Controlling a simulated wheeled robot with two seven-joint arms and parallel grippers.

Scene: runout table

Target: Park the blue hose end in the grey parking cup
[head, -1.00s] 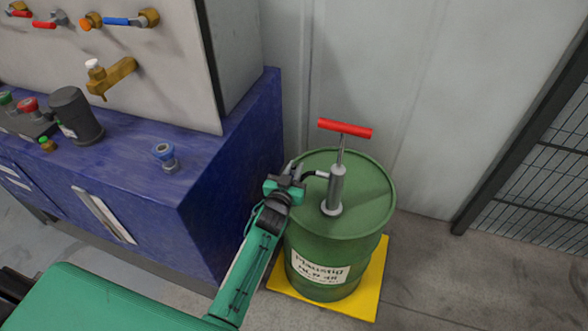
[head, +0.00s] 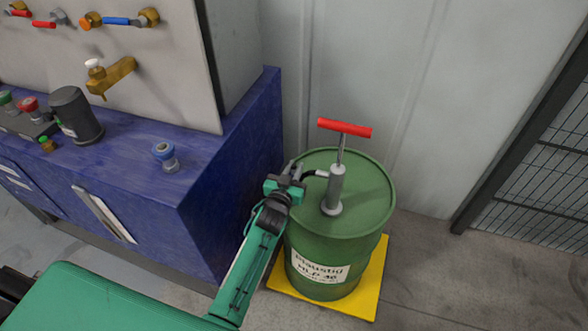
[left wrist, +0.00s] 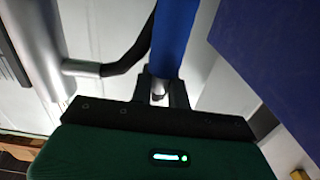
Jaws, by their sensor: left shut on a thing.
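My left gripper (head: 289,176) is beside the left rim of a green drum, next to the hand pump on it. In the left wrist view the gripper (left wrist: 160,92) is shut on the blue hose end (left wrist: 175,38), a blue cylinder running up out of the frame. In the head view the blue part is mostly hidden by the gripper. A black hose (left wrist: 128,58) runs from the pump's side spout. A dark grey cup-like cylinder (head: 75,113) with a label stands on the blue bench; I cannot tell whether it is the parking cup. My right gripper is not in view.
The pump (head: 335,188) has a red T-handle (head: 345,128). The green drum (head: 366,190) stands on a yellow mat (head: 371,283). The blue bench (head: 215,165) bears a blue-ringed fitting (head: 164,152) near its right end. Valves and a brass tap (head: 112,75) are on the panel above.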

